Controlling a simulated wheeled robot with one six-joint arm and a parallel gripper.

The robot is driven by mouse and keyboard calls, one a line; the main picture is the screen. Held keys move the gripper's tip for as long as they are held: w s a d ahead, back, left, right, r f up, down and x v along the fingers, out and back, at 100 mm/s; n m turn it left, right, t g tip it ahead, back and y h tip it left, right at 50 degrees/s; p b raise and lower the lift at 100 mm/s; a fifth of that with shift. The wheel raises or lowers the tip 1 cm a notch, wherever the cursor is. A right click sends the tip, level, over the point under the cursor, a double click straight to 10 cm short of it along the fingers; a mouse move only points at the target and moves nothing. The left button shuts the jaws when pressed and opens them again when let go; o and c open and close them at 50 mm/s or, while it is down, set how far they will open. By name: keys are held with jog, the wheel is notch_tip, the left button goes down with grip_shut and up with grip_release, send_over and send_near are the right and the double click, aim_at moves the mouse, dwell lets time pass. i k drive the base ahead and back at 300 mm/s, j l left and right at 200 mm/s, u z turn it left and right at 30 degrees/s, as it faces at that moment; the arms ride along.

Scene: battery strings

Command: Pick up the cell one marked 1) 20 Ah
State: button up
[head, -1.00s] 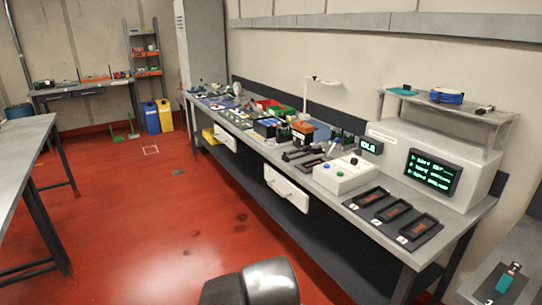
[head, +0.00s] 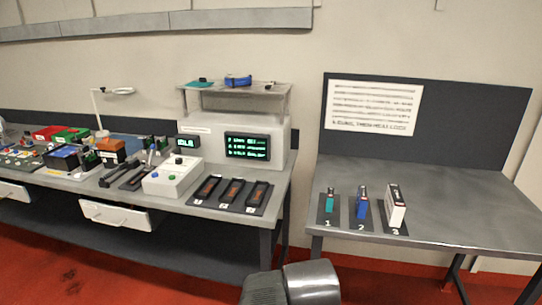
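The small teal cell (head: 330,203) with a dark top stands upright on a dark mat marked 1 (head: 327,223) at the left front of the right-hand table. Beside it, a blue cell (head: 362,206) stands on the mat marked 2, and a larger white block (head: 395,208) stands on the mat marked 3. The printing on the cells is too small to read. A rounded grey and black part of my arm shows at the bottom edge, well below the table. My gripper's fingers are not in view.
The right-hand table (head: 450,205) is clear behind and right of the cells, with a dark back panel (head: 470,130). Left across a gap, a long bench holds three numbered trays (head: 232,193), a white button box (head: 172,178) and a tester with green text (head: 248,147).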

aim_at(330, 194)
jog(key=z, duration=0.6)
jog(key=i+z, duration=0.45)
jog(key=i+j+z, duration=0.2)
jog(key=i+z, duration=0.25)
